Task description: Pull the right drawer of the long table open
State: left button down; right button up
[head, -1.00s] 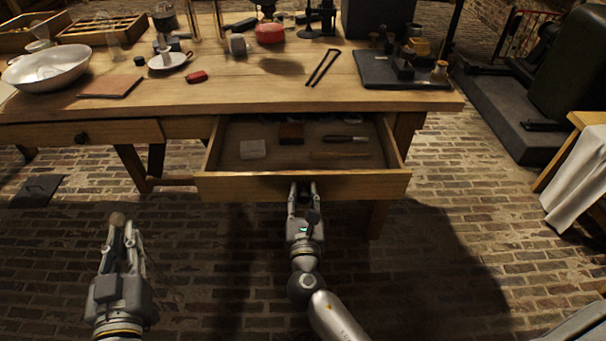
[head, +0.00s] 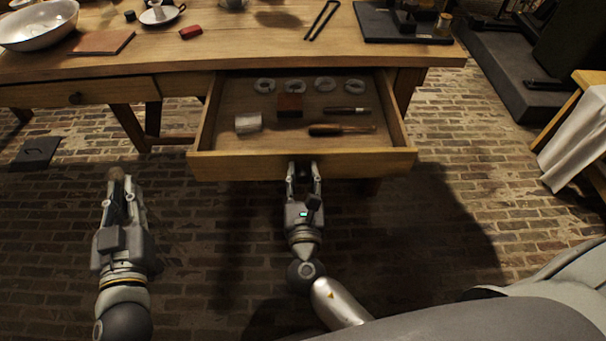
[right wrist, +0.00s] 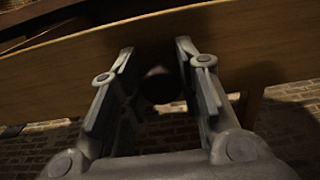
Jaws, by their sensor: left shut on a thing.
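The right drawer (head: 230,165) of the long table (head: 262,50) stands well out from the table. Its wooden front also shows in the right wrist view (right wrist: 60,80). My right gripper (head: 303,166) is at the middle of the drawer front. In the right wrist view its two fingers (right wrist: 158,75) stand apart, one on each side of a dark round knob (right wrist: 160,86); a gap shows beside the knob. My left gripper (head: 118,180), low at the left and clear of the table, is shut on a small brown round-topped thing (head: 116,173).
In the drawer lie several pale rings (head: 265,85), a reddish-brown block (head: 290,105), a whitish block (head: 248,123) and two handled tools (head: 342,129). A shut left drawer (head: 40,93) is beside it. Brick floor (head: 420,250) is open in front. A cloth-draped stand (head: 578,140) is at right.

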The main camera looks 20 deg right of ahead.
jog(key=o, duration=0.3)
jog(key=v, duration=1.2)
dwell(0.3)
